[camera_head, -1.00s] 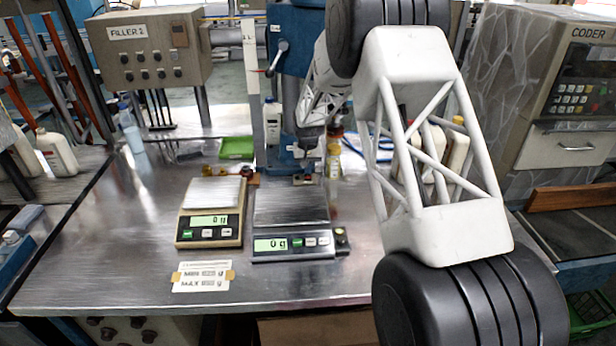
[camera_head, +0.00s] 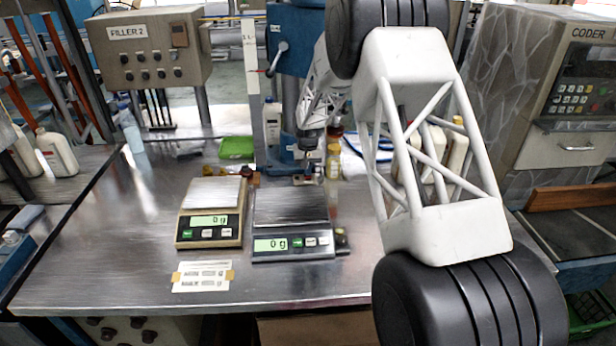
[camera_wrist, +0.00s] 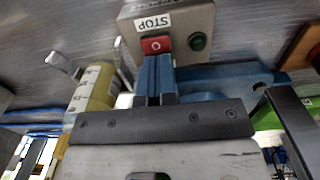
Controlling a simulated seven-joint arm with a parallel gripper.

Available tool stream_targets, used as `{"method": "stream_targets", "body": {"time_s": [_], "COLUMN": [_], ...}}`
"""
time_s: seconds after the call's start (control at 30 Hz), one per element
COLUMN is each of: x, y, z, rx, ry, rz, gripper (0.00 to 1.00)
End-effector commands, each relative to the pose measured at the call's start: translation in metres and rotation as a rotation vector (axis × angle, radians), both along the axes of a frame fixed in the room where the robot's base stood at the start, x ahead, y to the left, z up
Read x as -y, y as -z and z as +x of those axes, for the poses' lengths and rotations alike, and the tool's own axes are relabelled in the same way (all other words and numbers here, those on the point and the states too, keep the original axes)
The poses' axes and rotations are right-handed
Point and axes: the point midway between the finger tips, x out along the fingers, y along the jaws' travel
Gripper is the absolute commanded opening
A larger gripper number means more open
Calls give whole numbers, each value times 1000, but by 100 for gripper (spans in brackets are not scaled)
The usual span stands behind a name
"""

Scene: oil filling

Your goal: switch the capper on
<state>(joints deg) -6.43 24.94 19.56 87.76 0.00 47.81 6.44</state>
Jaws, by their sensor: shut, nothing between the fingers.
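The capper is the blue column machine (camera_head: 290,45) at the back middle of the bench. Its small grey switch box (camera_wrist: 188,18) shows in the wrist view, with a red button (camera_wrist: 157,45) beside a STOP label (camera_wrist: 153,22) and a dark green button (camera_wrist: 198,42) to the right. My gripper (camera_wrist: 154,62) is shut and empty. Its blue fingertips overlap the lower edge of the red button in the picture; I cannot tell whether they touch it. The green button is uncovered. In the head view my gripper (camera_head: 308,160) is at the capper's base, small and partly hidden.
A yellow-capped bottle (camera_head: 333,162) stands close to the right of my gripper; its yellow part (camera_wrist: 92,86) is left of my fingers in the wrist view. Two scales (camera_head: 211,212) (camera_head: 291,220) stand in front. A green tray (camera_head: 237,148) lies to the left.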

Motion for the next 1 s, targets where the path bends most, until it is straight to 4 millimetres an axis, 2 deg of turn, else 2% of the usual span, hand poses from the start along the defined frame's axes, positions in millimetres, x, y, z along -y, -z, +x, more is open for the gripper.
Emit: {"method": "stream_targets", "body": {"time_s": [1.0], "x": [0], "y": [-58], "z": [1], "rx": [3], "ry": [0], "rz": [0], "gripper": [0]}}
